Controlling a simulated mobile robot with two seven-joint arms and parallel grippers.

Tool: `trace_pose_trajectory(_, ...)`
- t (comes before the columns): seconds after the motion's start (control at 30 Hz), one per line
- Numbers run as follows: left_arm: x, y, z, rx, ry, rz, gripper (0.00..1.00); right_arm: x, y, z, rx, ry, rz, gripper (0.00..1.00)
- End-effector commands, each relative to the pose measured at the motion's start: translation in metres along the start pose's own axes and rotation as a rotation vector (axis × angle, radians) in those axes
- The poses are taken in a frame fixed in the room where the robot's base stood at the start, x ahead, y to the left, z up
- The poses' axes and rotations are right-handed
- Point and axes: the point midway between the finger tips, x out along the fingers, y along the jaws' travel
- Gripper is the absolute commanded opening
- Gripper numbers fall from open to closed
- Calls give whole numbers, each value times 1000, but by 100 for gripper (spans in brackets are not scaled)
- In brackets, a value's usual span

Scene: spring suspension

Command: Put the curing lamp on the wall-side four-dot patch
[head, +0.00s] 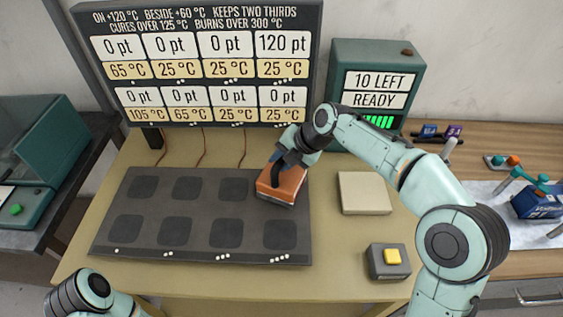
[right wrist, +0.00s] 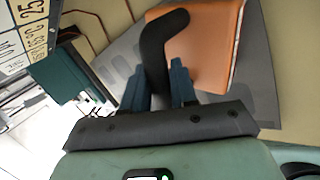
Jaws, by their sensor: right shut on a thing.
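The curing lamp (head: 281,187) is an orange block with a grey lower edge and a black bent handle. It is over the back right of the dark mat (head: 180,247), where it hides the wall-side four-dot patch. I cannot tell whether it touches the mat. My right gripper (head: 288,161) is shut on the lamp's handle from above. In the right wrist view the blue fingers (right wrist: 159,85) hold the black handle (right wrist: 155,55) beside the orange top (right wrist: 215,45). My left gripper is out of view; only part of my left arm shows at bottom left.
The front four-dot patch (head: 280,234) is bare, as are the other visible patches. A display board (head: 195,75) stands behind the mat. A green box (head: 376,90) reads "10 LEFT READY". A cream pad (head: 364,193) and a yellow-button box (head: 388,261) lie to the right.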

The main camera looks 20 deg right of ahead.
Motion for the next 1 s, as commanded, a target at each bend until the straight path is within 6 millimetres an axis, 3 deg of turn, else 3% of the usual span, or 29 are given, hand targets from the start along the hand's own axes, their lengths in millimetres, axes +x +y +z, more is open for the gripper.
trace_pose_trajectory(0.37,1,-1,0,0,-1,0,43,5,-2,0,-1,-3,5,0)
trace_pose_trajectory(0.4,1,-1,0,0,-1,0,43,6,-4,0,0,-1,1,37)
trace_pose_trajectory(0.47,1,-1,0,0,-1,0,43,6,-3,0,0,-1,1,53)
trace_pose_trajectory(0.8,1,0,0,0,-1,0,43,2,-3,0,0,-2,2,53)
trace_pose_trajectory(1.0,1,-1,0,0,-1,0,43,-27,-3,1,1,-6,4,53)
